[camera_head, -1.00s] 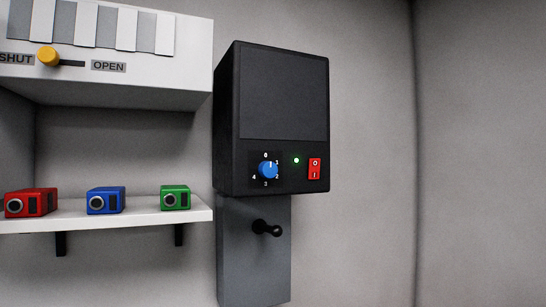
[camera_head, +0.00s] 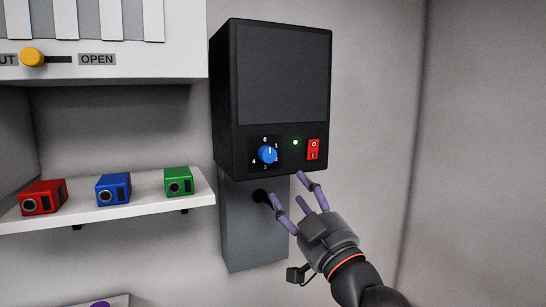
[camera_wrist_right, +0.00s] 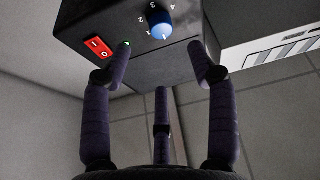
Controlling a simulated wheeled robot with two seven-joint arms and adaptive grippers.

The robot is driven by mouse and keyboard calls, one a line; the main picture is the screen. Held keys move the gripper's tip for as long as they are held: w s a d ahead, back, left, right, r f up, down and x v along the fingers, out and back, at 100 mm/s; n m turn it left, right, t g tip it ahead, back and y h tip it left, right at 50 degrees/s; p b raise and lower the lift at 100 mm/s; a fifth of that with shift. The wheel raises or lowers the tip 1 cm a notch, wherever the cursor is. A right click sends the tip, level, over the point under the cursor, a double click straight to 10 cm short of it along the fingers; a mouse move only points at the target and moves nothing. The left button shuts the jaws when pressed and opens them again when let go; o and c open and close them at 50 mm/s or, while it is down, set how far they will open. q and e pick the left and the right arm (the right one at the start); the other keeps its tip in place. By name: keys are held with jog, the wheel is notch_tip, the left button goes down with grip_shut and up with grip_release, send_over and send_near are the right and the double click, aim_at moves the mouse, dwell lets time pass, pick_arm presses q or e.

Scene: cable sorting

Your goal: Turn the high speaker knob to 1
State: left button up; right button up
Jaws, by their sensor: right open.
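The high speaker (camera_head: 283,75) is a black box on the wall. Its blue knob (camera_head: 268,155) sits low on the front, ringed by white numbers. The knob's white mark points roughly up, near the 0; the exact setting is too small to tell. My right gripper (camera_head: 290,188) has purple fingers, spread open and empty. It is below and to the right of the knob, apart from it. In the right wrist view the knob (camera_wrist_right: 161,24) shows beyond the open fingers (camera_wrist_right: 163,65). My left gripper is not in view.
A red power switch (camera_head: 313,149) and a green light (camera_head: 295,142) are right of the knob. A shelf (camera_head: 150,206) with red, blue and green boxes stands left. The right wall is clear.

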aim_at(271, 156)
jog(key=p+x, duration=0.1)
jog(key=x, duration=0.2)
jog(key=p+x, duration=0.1)
jog(key=x, duration=0.3)
jog(key=p+x, duration=0.1)
jog(key=x, duration=0.3)
jog(key=shift+s+r, duration=0.25)
jog(key=shift+r, duration=0.15)
jog(key=shift+d, duration=0.15)
jog(key=c, duration=1.1)
